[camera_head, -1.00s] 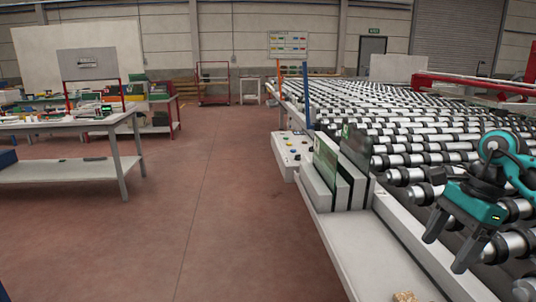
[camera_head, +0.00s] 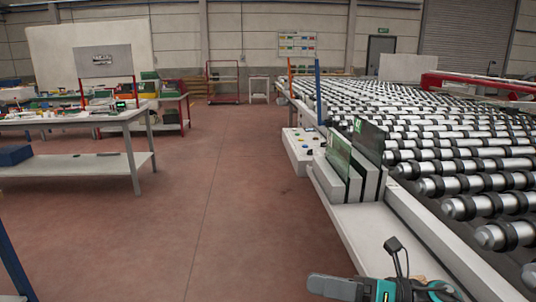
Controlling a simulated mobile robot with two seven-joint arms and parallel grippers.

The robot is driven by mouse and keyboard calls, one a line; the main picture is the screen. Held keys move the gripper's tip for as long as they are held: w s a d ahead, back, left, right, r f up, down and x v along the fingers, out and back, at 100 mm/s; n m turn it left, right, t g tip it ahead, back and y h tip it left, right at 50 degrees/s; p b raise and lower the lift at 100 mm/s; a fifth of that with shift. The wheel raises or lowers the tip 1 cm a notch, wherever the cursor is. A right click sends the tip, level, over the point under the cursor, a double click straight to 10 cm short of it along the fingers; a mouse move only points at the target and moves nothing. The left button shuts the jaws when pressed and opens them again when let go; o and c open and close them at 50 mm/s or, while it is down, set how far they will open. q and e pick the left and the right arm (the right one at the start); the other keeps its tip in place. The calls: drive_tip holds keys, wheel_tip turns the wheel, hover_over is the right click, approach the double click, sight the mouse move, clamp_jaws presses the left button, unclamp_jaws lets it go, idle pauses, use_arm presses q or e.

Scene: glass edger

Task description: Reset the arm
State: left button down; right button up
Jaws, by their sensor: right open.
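My right gripper (camera_head: 345,287) shows at the bottom edge of the head view, right of centre. It is teal and dark grey, with a grey finger pointing left and a black cable rising above it. It is open and I see nothing between its fingers, though much of it is cut off by the frame edge. It shows over the near end of the white ledge (camera_head: 355,232) beside the roller conveyor. My left gripper is not in view.
The roller conveyor (camera_head: 470,165) fills the right side. Glass plates (camera_head: 369,141) stand in a white slotted rack (camera_head: 345,182) on the ledge. A control panel (camera_head: 301,148) sits behind it. A workbench (camera_head: 90,119) with a lower shelf stands left. The red floor between is clear.

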drive_tip(key=s+d+f+m+t+h, duration=0.15)
drive_tip(key=f+m+t+h, duration=0.3)
drive_tip(key=m, duration=0.55)
drive_tip(key=s+d+f+m+t+h+b, duration=0.1)
drive_tip(key=d+f+m+t+h, duration=0.4)
drive_tip(key=m, duration=0.6)
drive_tip(key=s+f+m+t+h, duration=0.1)
drive_tip(key=f+m+t+h, duration=0.2)
drive_tip(key=f+m, duration=0.5)
drive_tip(key=s+d+f+m+g+h, duration=0.1)
drive_tip(key=s+f+m+g+h, duration=0.2)
drive_tip(key=s+f+m+g, duration=0.3)
drive_tip(key=s+f+m, duration=0.3)
drive_tip(key=s+m, duration=0.2)
drive_tip(key=shift+s+d+f+b, duration=0.15)
drive_tip(key=shift+d+b, duration=0.15)
drive_tip(key=shift+b, duration=0.05)
drive_tip(key=shift+h, duration=0.25)
idle(0.7)
